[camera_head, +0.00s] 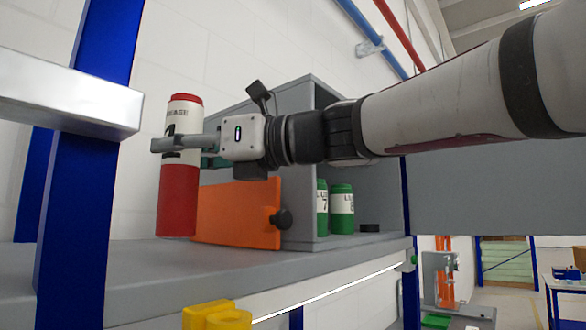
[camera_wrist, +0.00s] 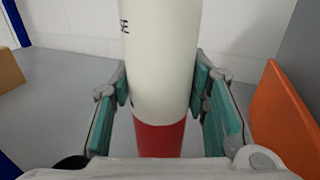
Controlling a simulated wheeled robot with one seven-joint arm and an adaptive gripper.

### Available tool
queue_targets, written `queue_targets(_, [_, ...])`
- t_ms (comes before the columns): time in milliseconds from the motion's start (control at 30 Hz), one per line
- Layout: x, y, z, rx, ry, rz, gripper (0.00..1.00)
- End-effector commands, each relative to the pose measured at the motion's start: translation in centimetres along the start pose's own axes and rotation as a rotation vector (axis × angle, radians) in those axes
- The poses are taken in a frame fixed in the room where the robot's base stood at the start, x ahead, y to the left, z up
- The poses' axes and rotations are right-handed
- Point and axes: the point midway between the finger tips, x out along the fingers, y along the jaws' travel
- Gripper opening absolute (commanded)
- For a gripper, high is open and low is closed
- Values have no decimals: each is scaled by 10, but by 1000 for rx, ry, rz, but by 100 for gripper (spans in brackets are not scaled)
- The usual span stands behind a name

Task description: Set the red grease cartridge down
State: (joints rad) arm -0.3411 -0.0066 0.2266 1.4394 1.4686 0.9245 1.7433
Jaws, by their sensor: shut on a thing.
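The red grease cartridge (camera_head: 177,205) is upright, with a red lower part, a white labelled band and a red cap. My gripper (camera_head: 183,145) is shut on its white band, from the right in the head view. The cartridge's bottom is close to the grey shelf top (camera_head: 75,266); I cannot tell whether it touches. In the wrist view the cartridge (camera_wrist: 158,60) stands between the two green-padded fingers (camera_wrist: 163,98), its red part below the white one. Its base is hidden in the wrist view.
An orange panel (camera_head: 235,215) with a black knob (camera_head: 282,219) is just right of the cartridge. A grey cabinet (camera_head: 300,205) holds green-and-white cartridges (camera_head: 341,210). A blue post (camera_head: 80,200) and metal bar (camera_head: 70,100) are at left. A yellow part (camera_head: 215,315) is at the shelf front.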

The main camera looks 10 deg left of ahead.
Motion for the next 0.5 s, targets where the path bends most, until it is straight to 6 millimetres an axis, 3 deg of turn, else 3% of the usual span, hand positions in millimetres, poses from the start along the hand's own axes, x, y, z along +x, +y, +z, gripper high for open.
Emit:
queue_targets(200, [-1, 1, -21, 0, -1, 0, 0])
queue_targets(500, [-1, 1, -23, -1, -1, 0, 0])
